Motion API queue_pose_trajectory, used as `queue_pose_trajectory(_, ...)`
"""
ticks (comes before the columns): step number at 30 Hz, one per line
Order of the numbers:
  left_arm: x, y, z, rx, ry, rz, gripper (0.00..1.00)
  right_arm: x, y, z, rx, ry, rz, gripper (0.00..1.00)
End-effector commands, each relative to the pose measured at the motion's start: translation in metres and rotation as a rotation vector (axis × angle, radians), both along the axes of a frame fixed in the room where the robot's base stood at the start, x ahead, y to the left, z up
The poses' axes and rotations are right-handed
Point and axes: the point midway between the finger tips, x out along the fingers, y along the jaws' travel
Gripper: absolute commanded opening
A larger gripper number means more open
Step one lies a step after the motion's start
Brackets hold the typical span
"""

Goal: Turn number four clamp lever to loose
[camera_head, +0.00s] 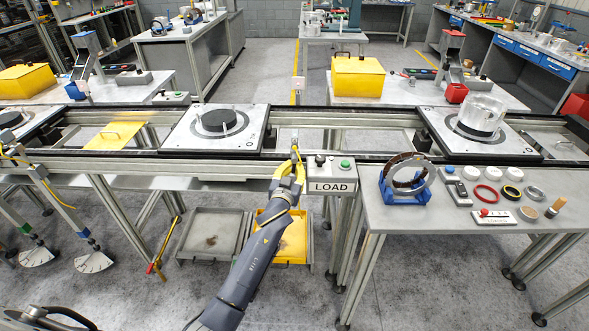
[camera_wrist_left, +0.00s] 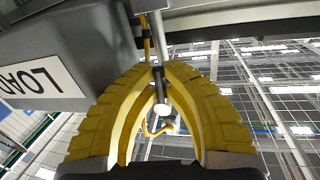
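My left gripper (camera_head: 292,168), with yellow fingers, is at the conveyor's front rail, just left of the LOAD box. In the left wrist view its fingertips (camera_wrist_left: 159,68) close in on a dark rod-shaped lever (camera_wrist_left: 160,88) with a pale round end. The lever lies between the fingers, and the tips appear to touch its sides. A yellow cord (camera_wrist_left: 147,40) runs behind it. No number or loose marking is readable on the lever. My right gripper is not in view.
The LOAD box (camera_head: 333,187) with buttons stands close to the right of my left gripper. A bench (camera_head: 450,219) with rings and small parts is farther right. Pallets (camera_head: 184,138) sit on the conveyor. Two hanging fan-shaped plates (camera_head: 95,261) are at left.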

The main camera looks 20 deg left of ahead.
Motion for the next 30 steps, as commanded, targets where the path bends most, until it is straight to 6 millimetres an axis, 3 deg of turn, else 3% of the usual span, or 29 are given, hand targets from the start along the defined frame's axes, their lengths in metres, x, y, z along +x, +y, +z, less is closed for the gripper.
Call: queue_pose_trajectory(30, -0.007, 0.026, 0.017, 0.901, 0.234, -0.001, 0.0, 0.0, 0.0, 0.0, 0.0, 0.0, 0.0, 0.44)
